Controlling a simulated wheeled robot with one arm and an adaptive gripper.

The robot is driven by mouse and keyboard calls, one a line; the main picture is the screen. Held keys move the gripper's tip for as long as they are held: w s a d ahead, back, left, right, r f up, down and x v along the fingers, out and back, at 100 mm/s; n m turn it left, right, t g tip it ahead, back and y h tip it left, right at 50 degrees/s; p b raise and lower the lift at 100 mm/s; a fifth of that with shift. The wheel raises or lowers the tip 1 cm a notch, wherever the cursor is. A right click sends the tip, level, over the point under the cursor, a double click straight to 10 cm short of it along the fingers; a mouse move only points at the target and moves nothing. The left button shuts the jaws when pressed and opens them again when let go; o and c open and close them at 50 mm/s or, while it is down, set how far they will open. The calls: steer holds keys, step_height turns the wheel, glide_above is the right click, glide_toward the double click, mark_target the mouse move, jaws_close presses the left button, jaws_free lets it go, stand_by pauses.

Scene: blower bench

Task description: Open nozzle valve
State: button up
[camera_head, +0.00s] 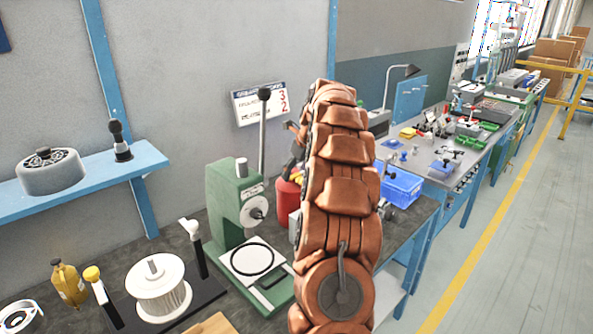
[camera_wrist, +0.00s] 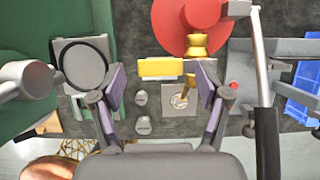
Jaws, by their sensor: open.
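In the wrist view my gripper (camera_wrist: 160,76) is open, its two purple-lined fingers spread apart. A yellow, brass-like bar (camera_wrist: 160,67), which looks like the valve, lies across the gap between the fingertips. A brass fitting (camera_wrist: 196,45) joins its right end to a round red body (camera_wrist: 180,22). A short brass stem stands below the bar, near the right finger. I cannot tell whether either finger touches the brass. In the head view the red body (camera_head: 287,205) stands behind my orange arm, which hides the valve and most of the gripper.
A green press (camera_head: 230,200) stands left of the red body. A dark-handled lever (camera_wrist: 266,140) is close to the right finger. A blue crate (camera_head: 400,187) sits on the right. A white spool (camera_head: 158,290) stands at the front left. The aisle floor at right is clear.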

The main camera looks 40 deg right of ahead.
steer(key=shift+c, duration=0.4)
jaws_close()
